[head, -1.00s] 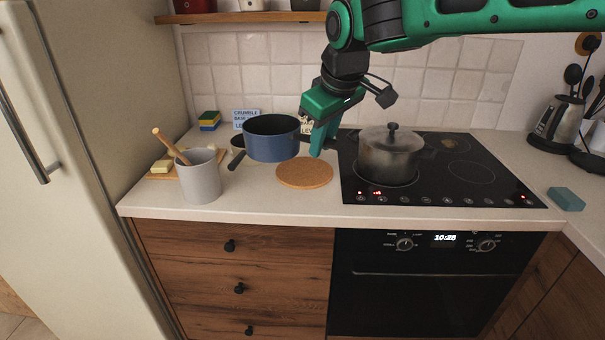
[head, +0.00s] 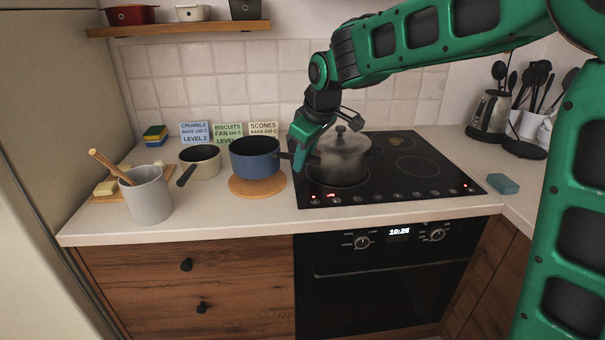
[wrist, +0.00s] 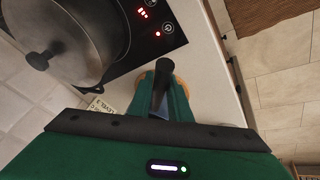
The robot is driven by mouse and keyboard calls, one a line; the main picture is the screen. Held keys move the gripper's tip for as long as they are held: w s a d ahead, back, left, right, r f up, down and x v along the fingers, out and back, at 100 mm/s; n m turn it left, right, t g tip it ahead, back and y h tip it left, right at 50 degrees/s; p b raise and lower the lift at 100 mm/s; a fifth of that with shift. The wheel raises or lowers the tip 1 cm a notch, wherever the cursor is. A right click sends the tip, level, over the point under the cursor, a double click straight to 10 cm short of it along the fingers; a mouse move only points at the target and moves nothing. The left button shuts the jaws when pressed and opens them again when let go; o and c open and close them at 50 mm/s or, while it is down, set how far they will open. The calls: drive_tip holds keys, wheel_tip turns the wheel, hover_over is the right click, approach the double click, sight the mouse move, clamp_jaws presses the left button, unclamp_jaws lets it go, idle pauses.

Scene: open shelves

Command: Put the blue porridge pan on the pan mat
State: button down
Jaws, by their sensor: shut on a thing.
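The blue porridge pan (head: 255,160) is upright directly over the round cork pan mat (head: 257,190) on the counter. Its base is at or very near the mat; I cannot tell if it touches. My gripper (head: 297,157) is shut on the pan's dark handle, to the right of the pan. In the wrist view a dark handle (wrist: 162,82) lies between my green fingers (wrist: 168,98), and an orange-brown edge of the mat (wrist: 182,84) shows behind them.
A lidded steaming pot (head: 340,160) stands on the black hob (head: 420,175), close right of my gripper. A small cream pan (head: 200,161) stands left of the blue pan. A grey utensil crock (head: 148,197) is farther left. Recipe cards (head: 228,133) stand behind.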

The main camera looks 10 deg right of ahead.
drive_tip(key=shift+f, duration=2)
drive_tip(key=c, duration=1.6)
unclamp_jaws()
drive_tip(key=shift+c, duration=0.2)
drive_tip(key=v, duration=1.2)
drive_tip(key=s+d+f+m+g+h, duration=0.1)
drive_tip(key=s+d+f+m, duration=0.3)
drive_tip(key=s+d, duration=0.55)
drive_tip(key=s+d+f+m+g+h, duration=0.1)
drive_tip(key=s+d+f+m, duration=0.4)
drive_tip(key=d, duration=0.7)
drive_tip(key=s+d+f+m+g, duration=0.1)
drive_tip(key=s+d+f+m, duration=0.2)
drive_tip(key=s, duration=0.7)
drive_tip(key=s+d+f+m+g, duration=0.1)
drive_tip(key=s+d+f+m, duration=0.1)
drive_tip(key=s, duration=0.7)
drive_tip(key=shift+s+d+f+m+g, duration=0.35)
drive_tip(key=shift+d+f+m+g, duration=0.05)
drive_tip(key=shift+d+m, duration=0.45)
